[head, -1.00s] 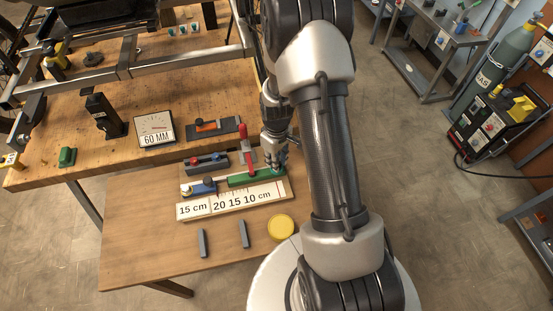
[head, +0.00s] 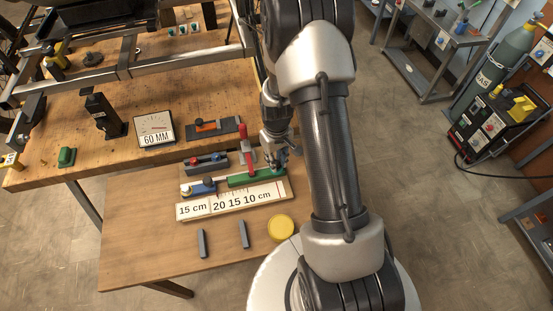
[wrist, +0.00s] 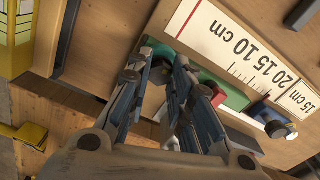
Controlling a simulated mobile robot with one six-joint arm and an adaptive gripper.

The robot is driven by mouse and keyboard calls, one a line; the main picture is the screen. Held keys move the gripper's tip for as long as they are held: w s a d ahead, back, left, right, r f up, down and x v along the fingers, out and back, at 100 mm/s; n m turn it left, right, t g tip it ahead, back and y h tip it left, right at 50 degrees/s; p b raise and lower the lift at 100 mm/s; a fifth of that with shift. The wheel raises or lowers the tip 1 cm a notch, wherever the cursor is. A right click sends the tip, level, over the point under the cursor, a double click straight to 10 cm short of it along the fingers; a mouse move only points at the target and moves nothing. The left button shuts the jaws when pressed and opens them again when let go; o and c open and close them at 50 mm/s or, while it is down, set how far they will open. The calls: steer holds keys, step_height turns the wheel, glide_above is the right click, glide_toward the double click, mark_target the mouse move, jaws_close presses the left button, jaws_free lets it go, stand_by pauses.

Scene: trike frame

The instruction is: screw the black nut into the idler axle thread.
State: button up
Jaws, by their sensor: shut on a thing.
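My gripper (head: 275,158) is low over the right end of the green block (head: 250,178) of the measuring jig on the lower table. In the wrist view its two fingers (wrist: 161,62) close in on a small dark piece, which looks like the black nut (wrist: 158,72). The fingers hide most of it. The idler axle thread cannot be made out under the fingertips, so I cannot tell whether the nut touches it. The green block also shows beyond the fingers in the wrist view (wrist: 226,94).
The jig's white scale board (head: 233,200) lies in front of the green block. A blue slider with a dark knob (head: 208,182) sits to its left and a red lever (head: 243,138) stands close to my gripper. A yellow disc (head: 281,228) and two grey bars (head: 244,234) lie nearer.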

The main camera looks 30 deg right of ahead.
steer(key=shift+m, duration=0.9)
steer(key=shift+m, duration=0.8)
steer(key=o, duration=0.6)
steer(key=shift+n, duration=0.9)
